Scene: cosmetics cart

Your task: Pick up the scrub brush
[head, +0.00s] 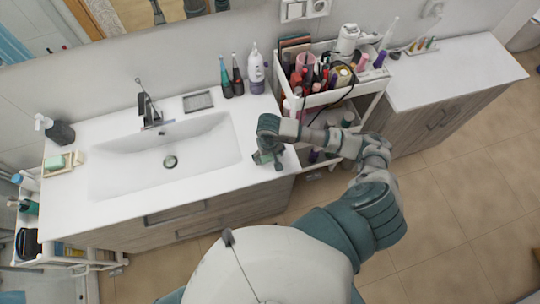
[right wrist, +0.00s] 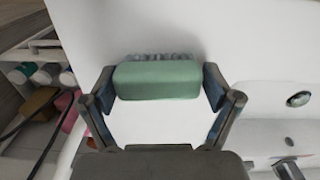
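The scrub brush (right wrist: 158,80) is a green block with a row of pale bristles along its far side, seen in the right wrist view against the white countertop (right wrist: 240,45). My right gripper (right wrist: 160,86) has its two fingers spread around the brush, one pad at each end. Little or no gap shows at either end, and whether the pads press on it is not clear. In the head view my right gripper (head: 268,157) is low over the counter's right front corner, largely covering the brush. My left gripper is out of view.
The sink (head: 165,160) with its faucet (head: 150,108) lies left of the gripper. Bottles, including a white-and-purple one (head: 256,72), stand behind it. A white cart (head: 335,95) full of cosmetics stands close on the right. A soap dish (head: 65,165) is at far left.

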